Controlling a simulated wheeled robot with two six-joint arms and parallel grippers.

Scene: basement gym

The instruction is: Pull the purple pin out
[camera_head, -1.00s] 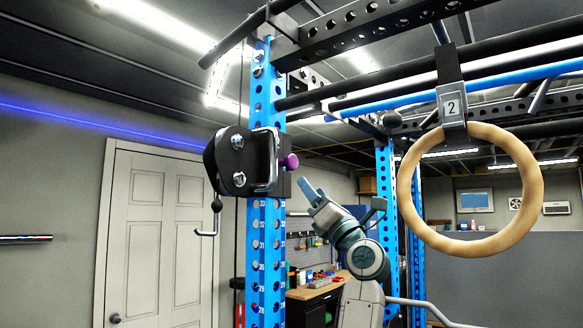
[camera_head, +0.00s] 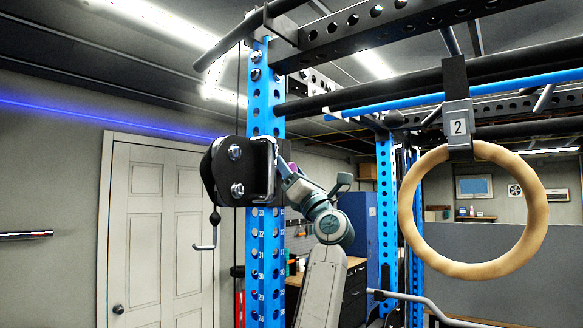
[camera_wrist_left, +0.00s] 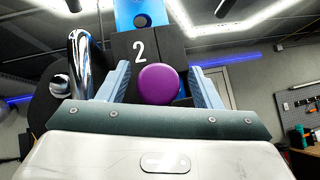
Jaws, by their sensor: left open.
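The purple pin (camera_wrist_left: 158,84) shows its round knob end-on in the left wrist view, in front of a black block marked 2 (camera_wrist_left: 140,48). In the head view only a sliver of purple (camera_head: 296,168) shows, beside the black bracket (camera_head: 245,172) on the blue upright (camera_head: 265,245). My left gripper (camera_head: 286,167) is at the pin, its fingertips partly hidden behind the bracket. In the left wrist view its two blue-grey fingers (camera_wrist_left: 160,88) stand open, one on each side of the knob, with gaps visible. My right gripper is in neither view.
A wooden ring (camera_head: 535,220) hangs at the right from a strap plate marked 2 (camera_head: 458,127). A chrome handle (camera_wrist_left: 80,60) lies left of the fingers in the wrist view. Black and blue bars run overhead. A white door (camera_head: 160,230) stands behind.

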